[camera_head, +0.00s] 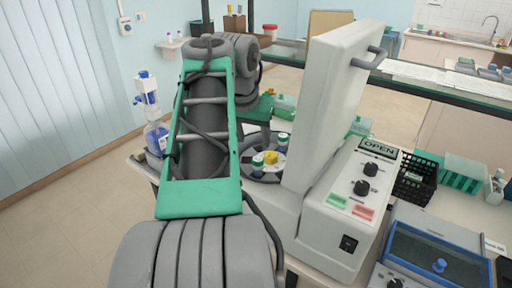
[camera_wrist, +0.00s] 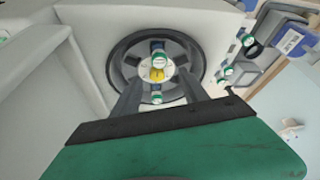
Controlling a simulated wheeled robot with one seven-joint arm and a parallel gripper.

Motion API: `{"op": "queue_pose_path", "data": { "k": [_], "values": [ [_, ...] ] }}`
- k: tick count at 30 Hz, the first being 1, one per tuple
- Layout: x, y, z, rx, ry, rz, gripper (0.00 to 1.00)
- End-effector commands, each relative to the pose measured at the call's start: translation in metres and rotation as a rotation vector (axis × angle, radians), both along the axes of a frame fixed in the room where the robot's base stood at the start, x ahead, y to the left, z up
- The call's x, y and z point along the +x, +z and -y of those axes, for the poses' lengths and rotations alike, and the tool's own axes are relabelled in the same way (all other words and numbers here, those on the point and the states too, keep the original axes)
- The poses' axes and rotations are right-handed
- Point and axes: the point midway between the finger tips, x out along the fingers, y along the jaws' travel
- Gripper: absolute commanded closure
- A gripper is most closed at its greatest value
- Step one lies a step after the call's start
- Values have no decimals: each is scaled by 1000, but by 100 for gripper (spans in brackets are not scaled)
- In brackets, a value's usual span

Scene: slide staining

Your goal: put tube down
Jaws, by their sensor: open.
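The centrifuge (camera_head: 335,215) stands with its lid (camera_head: 335,95) raised and its panel reading OPEN. Its round rotor (camera_wrist: 121,72) has a yellow hub (camera_wrist: 157,75). Two tubes with green-and-white caps sit in the rotor on opposite sides of the hub: one tube (camera_wrist: 160,61) at the far side, the other (camera_wrist: 157,97) at the near side. In the head view they show as a left tube (camera_head: 258,161) and a right tube (camera_head: 283,141). My gripper (camera_wrist: 159,78) is open over the rotor, its fingers either side of the hub and near tube. I cannot tell its height above them.
In the wrist view, several capped tubes (camera_wrist: 248,41) stand at right by a grey holder (camera_wrist: 278,40). In the head view, a black basket (camera_head: 414,182), a green rack (camera_head: 461,177) and a blue-framed device (camera_head: 440,250) stand right of the centrifuge. The raised lid stands close right of my arm.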

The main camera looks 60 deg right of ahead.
Motion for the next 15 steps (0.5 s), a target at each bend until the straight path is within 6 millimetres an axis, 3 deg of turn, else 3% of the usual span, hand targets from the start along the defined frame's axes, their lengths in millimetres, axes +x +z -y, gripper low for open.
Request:
{"op": "queue_pose_path", "data": {
  "k": [3, 7, 10, 13, 15],
  "values": [
    [0, 16, -6, 0, 1, 0, 48],
    [1, 17, -9, 2, 7, -2, 48],
    [22, 7, -24, 2, 93, -15, 48],
    [72, -20, -71, 3, 316, -45, 48],
    [111, -48, -125, 2, 538, -65, 48]
  ]
}}
